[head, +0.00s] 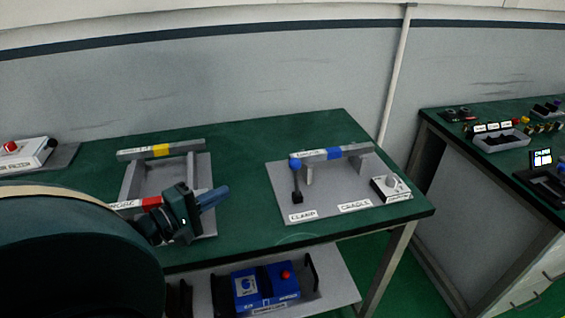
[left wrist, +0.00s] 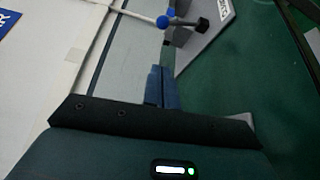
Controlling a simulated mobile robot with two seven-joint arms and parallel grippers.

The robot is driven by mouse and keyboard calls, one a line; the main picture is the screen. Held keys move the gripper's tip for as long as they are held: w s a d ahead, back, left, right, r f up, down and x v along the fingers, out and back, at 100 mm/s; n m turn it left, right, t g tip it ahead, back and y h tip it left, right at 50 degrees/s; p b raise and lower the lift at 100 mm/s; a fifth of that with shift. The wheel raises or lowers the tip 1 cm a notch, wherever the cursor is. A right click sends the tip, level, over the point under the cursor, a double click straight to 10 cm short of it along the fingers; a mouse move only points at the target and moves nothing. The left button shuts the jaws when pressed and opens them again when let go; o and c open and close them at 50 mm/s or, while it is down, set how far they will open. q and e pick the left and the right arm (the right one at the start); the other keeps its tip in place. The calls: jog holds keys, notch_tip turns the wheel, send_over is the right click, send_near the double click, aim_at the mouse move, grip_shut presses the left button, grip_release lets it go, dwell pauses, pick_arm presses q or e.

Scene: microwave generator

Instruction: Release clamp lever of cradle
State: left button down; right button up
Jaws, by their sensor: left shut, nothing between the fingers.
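The cradle (head: 325,200) is a grey plate with a raised grey bar (head: 355,150) that has a blue band, on the right half of the green table. Its clamp lever (head: 296,180) stands upright by the CLAMP label, with a blue ball knob (head: 295,163) on top and a black foot. In the left wrist view the blue knob (left wrist: 162,21) and a black end (left wrist: 202,24) show at the top, beyond the fingers. My left gripper (head: 223,194) is shut and empty, left of the lever and apart from it. It also shows in the left wrist view (left wrist: 158,72). My right gripper is out of view.
A second grey stand (head: 207,165) with a yellow-banded bar is behind my left gripper. Another table (head: 440,120) stands right, across a gap.

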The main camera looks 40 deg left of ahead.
pick_arm(q)
send_near(296, 177)
jog(key=w, duration=0.3)
jog(key=w+a+r, duration=0.1)
jog(key=w, duration=0.2)
jog(key=w+a+r, duration=0.1)
jog(key=w, duration=0.3)
jog(key=shift+b, duration=0.3)
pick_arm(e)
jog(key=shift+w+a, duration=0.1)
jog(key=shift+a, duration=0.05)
pick_arm(q)
jog(key=shift+a, duration=0.1)
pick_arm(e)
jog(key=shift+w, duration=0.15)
